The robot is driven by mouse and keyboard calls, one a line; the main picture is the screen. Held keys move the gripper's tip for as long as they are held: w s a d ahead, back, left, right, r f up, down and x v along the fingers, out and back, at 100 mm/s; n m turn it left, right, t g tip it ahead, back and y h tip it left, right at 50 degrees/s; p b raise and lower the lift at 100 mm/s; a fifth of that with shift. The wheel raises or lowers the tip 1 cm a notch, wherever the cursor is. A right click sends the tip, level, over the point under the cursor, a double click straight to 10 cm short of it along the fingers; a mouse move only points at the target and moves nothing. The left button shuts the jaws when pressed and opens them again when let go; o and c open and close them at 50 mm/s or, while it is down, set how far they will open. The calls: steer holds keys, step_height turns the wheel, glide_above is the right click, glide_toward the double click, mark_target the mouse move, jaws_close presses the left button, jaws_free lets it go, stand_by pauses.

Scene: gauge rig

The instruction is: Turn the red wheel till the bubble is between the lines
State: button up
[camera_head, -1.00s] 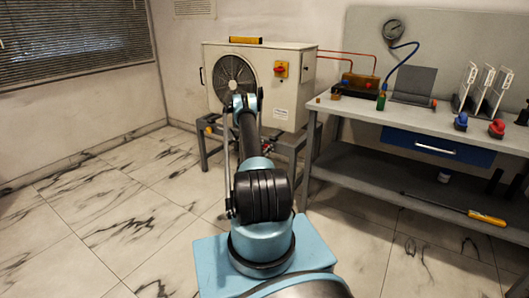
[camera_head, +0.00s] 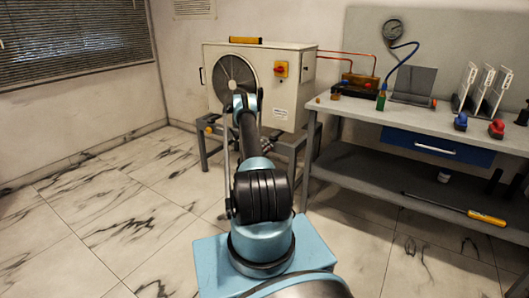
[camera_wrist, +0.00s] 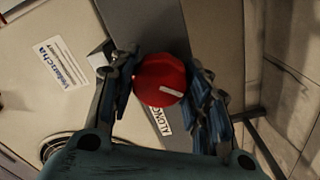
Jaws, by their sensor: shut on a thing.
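The red wheel (camera_wrist: 160,80) is in the middle of the wrist view, a round knob with a white mark on its face. My gripper (camera_wrist: 163,84) is shut on it, with one finger on each side of its rim. In the head view my arm hides most of the wheel's area. A yellow level (camera_head: 245,40) lies on top of the cream fan unit (camera_head: 288,95). Its bubble and lines are too small to make out.
The unit stands on a grey frame (camera_head: 202,150). A label partly reading "LONG" (camera_wrist: 162,121) is beside the wheel. A workbench (camera_head: 335,104) with a gauge (camera_head: 393,31) and tools stands at the right. The floor at left is clear.

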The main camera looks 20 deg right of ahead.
steer(key=n, duration=0.4)
steer(key=shift+n, duration=0.3)
steer(key=n, duration=1)
steer(key=shift+f+n, duration=0.1)
steer(key=shift+n, duration=0.3)
steer(key=n, duration=0.4)
steer(key=shift+f, duration=0.1)
steer(key=shift+n, duration=0.3)
steer(key=o, duration=1.1)
